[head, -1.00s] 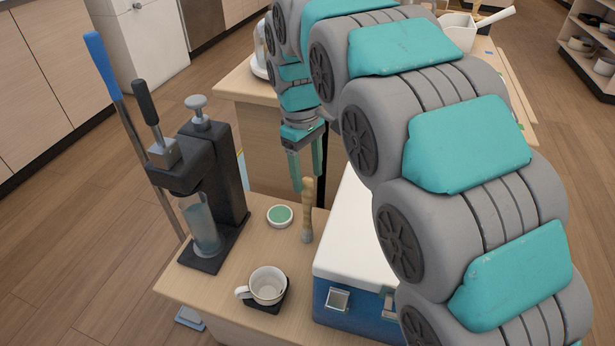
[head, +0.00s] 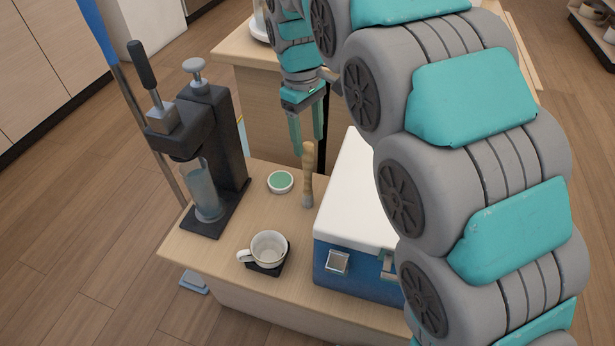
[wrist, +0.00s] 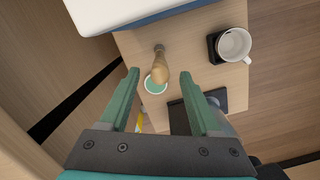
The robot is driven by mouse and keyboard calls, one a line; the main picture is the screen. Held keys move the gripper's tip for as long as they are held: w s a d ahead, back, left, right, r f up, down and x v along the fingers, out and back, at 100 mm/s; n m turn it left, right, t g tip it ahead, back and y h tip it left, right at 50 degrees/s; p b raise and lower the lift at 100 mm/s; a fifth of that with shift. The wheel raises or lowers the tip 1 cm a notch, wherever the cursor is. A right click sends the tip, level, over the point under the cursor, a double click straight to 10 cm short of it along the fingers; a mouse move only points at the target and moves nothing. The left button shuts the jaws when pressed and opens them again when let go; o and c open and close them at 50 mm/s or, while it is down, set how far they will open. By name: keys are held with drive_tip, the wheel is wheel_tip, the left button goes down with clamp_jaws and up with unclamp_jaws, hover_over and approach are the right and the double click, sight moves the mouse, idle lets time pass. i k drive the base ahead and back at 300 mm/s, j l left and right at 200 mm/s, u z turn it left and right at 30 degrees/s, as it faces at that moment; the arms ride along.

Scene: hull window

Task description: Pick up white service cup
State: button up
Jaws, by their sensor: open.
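The white service cup (head: 268,248) stands upright on a small black square base near the front edge of the wooden counter, its handle pointing left in the head view. It also shows in the wrist view (wrist: 234,45) at the upper right, with its open top facing up. My gripper (head: 308,147) is open and empty, hanging above the far side of the counter, behind and apart from the cup. In the wrist view the two green fingers (wrist: 160,82) are spread, with a wooden-handled brush and a green-topped dish seen between them.
A black lever press (head: 205,150) with a clear cylinder stands left of the cup. A blue cooler with a white lid (head: 345,200) stands close on the right. The wooden-handled brush (head: 308,175) stands upright beside the green-topped dish (head: 280,182). Bare counter (head: 235,215) lies between press and cup.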

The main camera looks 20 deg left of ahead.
sight(266, 249)
drive_tip(key=k, duration=1)
